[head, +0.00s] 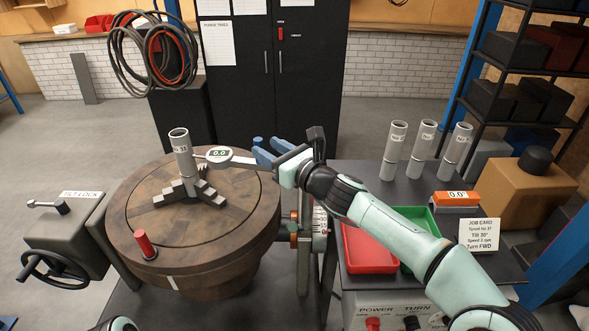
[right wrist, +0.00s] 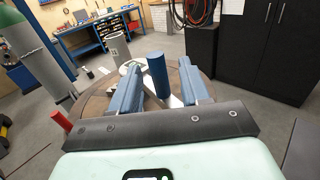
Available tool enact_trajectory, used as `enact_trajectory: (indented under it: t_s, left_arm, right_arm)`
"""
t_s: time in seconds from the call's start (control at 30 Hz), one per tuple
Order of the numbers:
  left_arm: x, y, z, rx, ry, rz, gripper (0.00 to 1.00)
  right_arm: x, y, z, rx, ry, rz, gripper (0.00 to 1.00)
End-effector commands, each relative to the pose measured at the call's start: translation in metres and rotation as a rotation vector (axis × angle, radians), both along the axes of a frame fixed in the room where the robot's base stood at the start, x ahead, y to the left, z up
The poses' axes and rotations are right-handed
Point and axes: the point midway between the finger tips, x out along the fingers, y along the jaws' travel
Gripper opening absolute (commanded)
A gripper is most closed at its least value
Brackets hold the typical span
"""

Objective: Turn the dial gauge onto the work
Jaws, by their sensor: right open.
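The dial gauge (head: 219,154) has a round white face with a green-lit reading and sits just right of the work. The work is a grey labelled cylinder (head: 181,152) upright in the stepped jaws of the round brown table (head: 127,222). I cannot tell whether the gauge tip touches it. My right gripper (head: 264,152) is right of the gauge. In the right wrist view its blue fingers (right wrist: 158,92) are open around an upright blue post (right wrist: 157,72), with gaps visible. The gauge (right wrist: 131,68) and the work (right wrist: 117,48) show beyond. My left gripper is out of view.
A red peg (head: 144,244) stands on the table's front rim. A tilt-lock box with handwheel (head: 52,262) is at left. The right-hand bench holds several grey cylinders (head: 394,150), a red tray (head: 367,249), a green tray (head: 417,216) and a job card (head: 479,235).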

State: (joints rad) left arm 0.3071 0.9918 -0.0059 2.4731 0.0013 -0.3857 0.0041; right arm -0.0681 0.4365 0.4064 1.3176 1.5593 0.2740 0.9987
Motion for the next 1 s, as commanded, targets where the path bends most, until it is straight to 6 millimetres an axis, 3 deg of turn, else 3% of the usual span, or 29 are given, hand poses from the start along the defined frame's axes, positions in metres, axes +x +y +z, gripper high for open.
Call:
enact_trajectory:
  t_s: [0.1,0.43,1.0]
  left_arm:
    - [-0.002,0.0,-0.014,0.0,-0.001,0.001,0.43]
    - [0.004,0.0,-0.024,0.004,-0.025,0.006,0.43]
    - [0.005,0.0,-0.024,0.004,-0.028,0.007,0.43]
  right_arm:
    - [-0.021,-0.02,-0.003,-0.003,-0.003,-0.005,0.46]
    - [-0.062,-0.056,0.0,-0.003,-0.001,-0.004,0.46]
    - [-0.069,-0.062,0.0,-0.001,0.0,-0.003,0.46]
